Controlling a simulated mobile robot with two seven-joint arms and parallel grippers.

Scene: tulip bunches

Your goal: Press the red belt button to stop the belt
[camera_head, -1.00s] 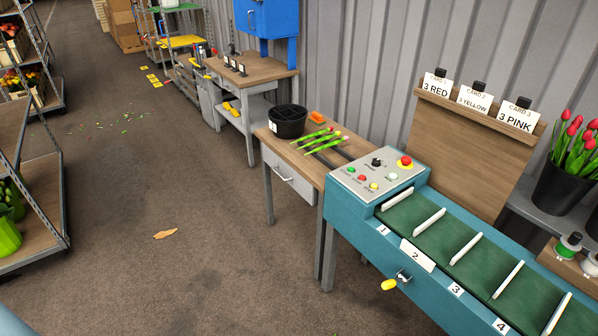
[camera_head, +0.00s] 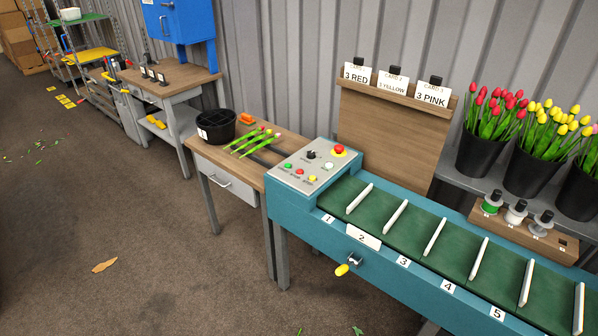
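The control panel (camera_head: 283,180) sits at the near left end of the teal belt machine (camera_head: 305,226). It bears a small red button (camera_head: 299,171) between a green button (camera_head: 288,166) and a yellow button (camera_head: 312,179). A larger red mushroom button (camera_head: 338,149) on a yellow base is at its back corner. A black knob (camera_head: 311,155) and a whitish button (camera_head: 328,166) are also there. The panel's lettering is too small to read. The green belt (camera_head: 420,224) carries several white slats. Neither of my grippers is in view, and nothing covers the panel.
A wooden table (camera_head: 212,155) with a black pot (camera_head: 216,126) and tulips (camera_head: 256,140) adjoins the machine. A yellow-handled crank (camera_head: 343,269) juts from the machine's front. A card board (camera_head: 390,140) and tulip buckets (camera_head: 483,155) stand behind. Floor at front left is open.

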